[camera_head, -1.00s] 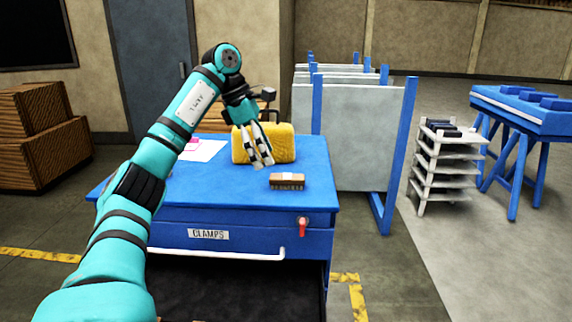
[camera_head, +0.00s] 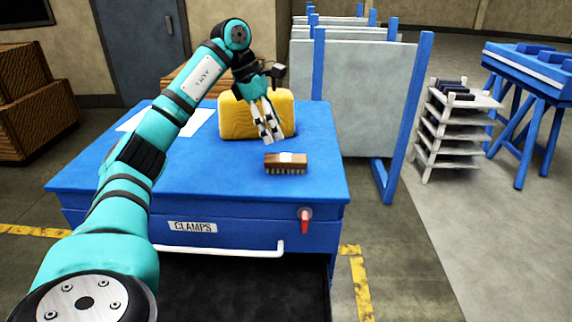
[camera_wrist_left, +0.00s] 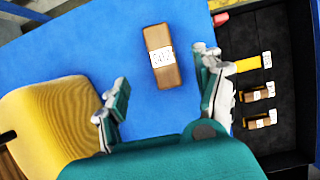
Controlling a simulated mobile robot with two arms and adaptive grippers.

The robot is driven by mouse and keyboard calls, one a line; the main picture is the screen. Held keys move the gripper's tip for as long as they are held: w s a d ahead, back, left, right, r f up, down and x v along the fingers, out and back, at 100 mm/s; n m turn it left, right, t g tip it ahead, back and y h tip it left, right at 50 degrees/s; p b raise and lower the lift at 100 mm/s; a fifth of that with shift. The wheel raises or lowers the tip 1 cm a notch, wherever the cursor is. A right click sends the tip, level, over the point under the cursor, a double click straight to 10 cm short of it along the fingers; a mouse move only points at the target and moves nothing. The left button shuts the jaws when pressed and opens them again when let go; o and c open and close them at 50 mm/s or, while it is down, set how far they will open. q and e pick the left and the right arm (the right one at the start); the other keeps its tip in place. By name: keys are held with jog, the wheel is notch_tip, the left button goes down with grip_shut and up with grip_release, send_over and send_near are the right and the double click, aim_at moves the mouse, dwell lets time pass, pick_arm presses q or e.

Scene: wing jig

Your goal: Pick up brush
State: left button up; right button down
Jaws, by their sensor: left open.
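The brush (camera_head: 286,163) has a brown wooden back, a white label and dark bristles. It lies bristles down on the blue cabinet top (camera_head: 200,208), near the right front in the head view. In the left wrist view the brush (camera_wrist_left: 162,57) shows from above, beyond the fingers and between their lines. My left gripper (camera_head: 268,132) is open and empty, pointing down above the cabinet top, just behind and left of the brush. Its fingers (camera_wrist_left: 160,90) are spread wide in the wrist view and do not touch the brush. My right gripper is out of view.
A yellow case (camera_head: 240,118) stands close behind my left gripper. White paper (camera_head: 195,122) lies at the back left. A drawer labelled CLAMPS (camera_head: 193,227) has a white handle; the open space below (camera_wrist_left: 240,45) holds several small labelled items. Upright panels (camera_head: 362,100) stand behind right.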

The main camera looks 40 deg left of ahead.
aim_at(285, 157)
pick_arm(q)
jog(key=x, duration=0.3)
jog(key=shift+w+a+f, duration=0.15)
jog(key=shift+w+f, duration=0.05)
jog(key=shift+f, duration=0.05)
jog(key=shift+w+d+f, duration=0.1)
jog(key=shift+d+f, duration=0.1)
jog(key=shift+f, duration=0.3)
jog(key=x, duration=0.1)
jog(key=p+x, duration=0.1)
jog(key=x, duration=0.3)
jog(key=shift+s+f+p, duration=0.2)
jog(key=shift+s+p, duration=0.1)
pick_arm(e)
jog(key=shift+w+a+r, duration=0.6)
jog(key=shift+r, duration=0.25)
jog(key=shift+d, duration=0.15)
pick_arm(q)
jog(key=shift+f, duration=0.25)
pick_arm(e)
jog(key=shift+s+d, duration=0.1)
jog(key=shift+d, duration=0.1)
pick_arm(q)
jog(key=shift+c, duration=0.2)
jog(key=c, duration=1.3)
jog(key=shift+r, duration=0.15)
